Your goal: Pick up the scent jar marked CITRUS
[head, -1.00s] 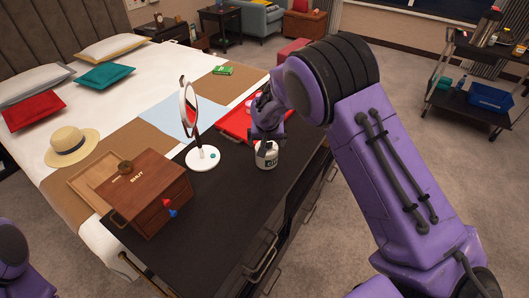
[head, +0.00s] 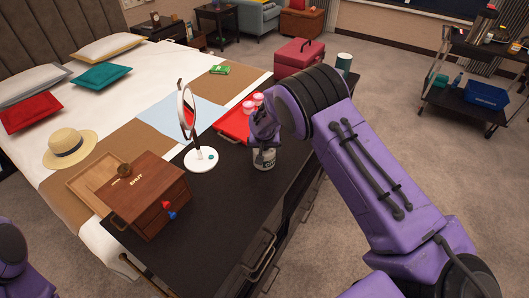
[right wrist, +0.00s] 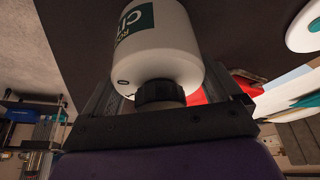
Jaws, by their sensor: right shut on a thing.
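A white scent jar (head: 264,160) with a dark cap stands upright near the right edge of the dark counter in the head view. In the right wrist view my right gripper (right wrist: 160,98) has a finger on each side of the black cap. I cannot tell whether the jar touches the counter. My left gripper is out of view.
A red tray (head: 231,127) with pink-topped jars lies just behind. A round mirror (head: 206,157) stands left of the jar. A wooden box (head: 140,187) marked SHUT sits front left. A red case (head: 298,60) and a green-and-white cylinder (head: 343,63) stand at the back.

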